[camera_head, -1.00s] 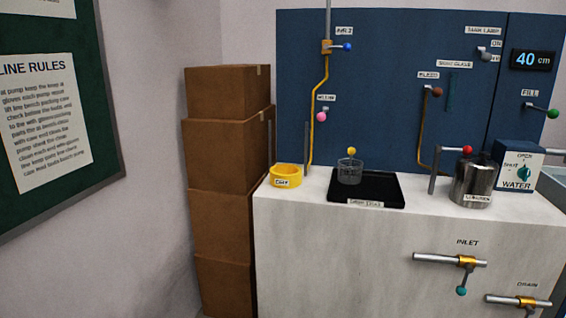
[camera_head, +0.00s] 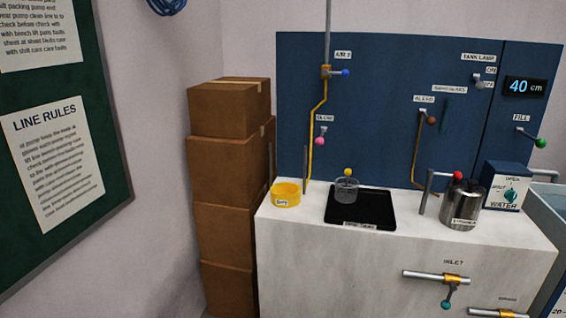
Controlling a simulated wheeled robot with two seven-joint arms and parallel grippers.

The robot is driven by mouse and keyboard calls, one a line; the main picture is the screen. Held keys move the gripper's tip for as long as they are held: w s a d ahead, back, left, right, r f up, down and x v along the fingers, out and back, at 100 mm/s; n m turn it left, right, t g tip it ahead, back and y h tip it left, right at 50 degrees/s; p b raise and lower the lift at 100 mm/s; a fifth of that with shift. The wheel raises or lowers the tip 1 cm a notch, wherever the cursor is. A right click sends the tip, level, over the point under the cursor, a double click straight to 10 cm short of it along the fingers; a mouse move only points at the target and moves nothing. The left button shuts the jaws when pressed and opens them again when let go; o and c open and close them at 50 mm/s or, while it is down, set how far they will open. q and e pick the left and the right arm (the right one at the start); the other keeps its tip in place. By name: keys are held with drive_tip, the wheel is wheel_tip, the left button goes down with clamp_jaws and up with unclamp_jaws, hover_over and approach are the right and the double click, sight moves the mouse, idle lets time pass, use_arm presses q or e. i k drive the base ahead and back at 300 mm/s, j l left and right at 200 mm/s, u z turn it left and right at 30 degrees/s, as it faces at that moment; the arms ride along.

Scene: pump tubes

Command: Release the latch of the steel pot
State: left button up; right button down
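The steel pot (camera_head: 464,205) is a shiny metal cylinder with a label on its front. It stands on the right part of the white bench top. A grey bent lever (camera_head: 427,188) with a red ball (camera_head: 457,175) at its end stands at the pot's left and reaches over its top. I cannot tell whether this lever is the latch or whether it is fastened. Neither of my grippers is in view.
A black tray (camera_head: 381,222) with a clear beaker (camera_head: 346,192) and a yellow ring-shaped dish (camera_head: 285,196) share the white bench (camera_head: 300,245). A WATER box (camera_head: 503,187) stands right of the pot. Stacked cardboard boxes (camera_head: 227,165) stand left of the bench. The inlet valve handle (camera_head: 446,304) sticks out in front.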

sight(456, 176)
drive_tip(key=z, duration=1.05)
